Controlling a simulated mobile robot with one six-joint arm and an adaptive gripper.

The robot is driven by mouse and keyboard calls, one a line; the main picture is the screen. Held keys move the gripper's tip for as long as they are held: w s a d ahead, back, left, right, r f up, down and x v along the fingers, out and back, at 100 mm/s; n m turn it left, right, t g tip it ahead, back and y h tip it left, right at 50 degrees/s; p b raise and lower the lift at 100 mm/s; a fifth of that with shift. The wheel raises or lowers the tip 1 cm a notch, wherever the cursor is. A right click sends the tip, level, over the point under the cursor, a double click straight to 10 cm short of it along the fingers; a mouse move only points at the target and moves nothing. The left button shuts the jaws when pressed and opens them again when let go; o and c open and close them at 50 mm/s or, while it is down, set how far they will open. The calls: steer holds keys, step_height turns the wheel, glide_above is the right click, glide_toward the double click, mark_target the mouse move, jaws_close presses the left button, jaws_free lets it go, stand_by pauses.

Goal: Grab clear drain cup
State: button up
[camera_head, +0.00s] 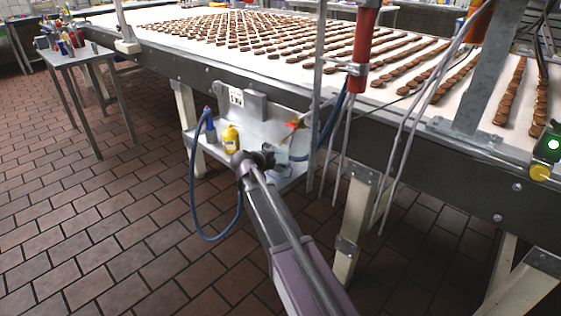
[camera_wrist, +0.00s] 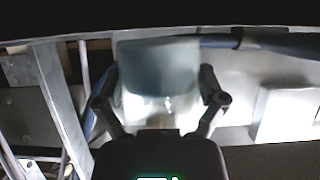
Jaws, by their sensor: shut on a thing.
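The clear drain cup (camera_wrist: 158,62) is a pale, see-through, blue-grey vessel in the middle of the wrist view. My gripper (camera_wrist: 160,88) has one dark finger on each side of it and is shut on it. The cup is hard to make out there, partly behind my gripper. I cannot tell whether the cup still touches the shelf.
The blue hose (camera_head: 194,190) loops toward the floor. The conveyor (camera_head: 300,75) with brown biscuits lies above.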

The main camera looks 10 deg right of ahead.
step_height(320, 180, up, 3)
steer(key=shift+f+p, duration=0.2)
steer(key=shift+p, duration=0.8)
steer(key=s, duration=1.6)
steer(key=shift+d+r+p, duration=0.45)
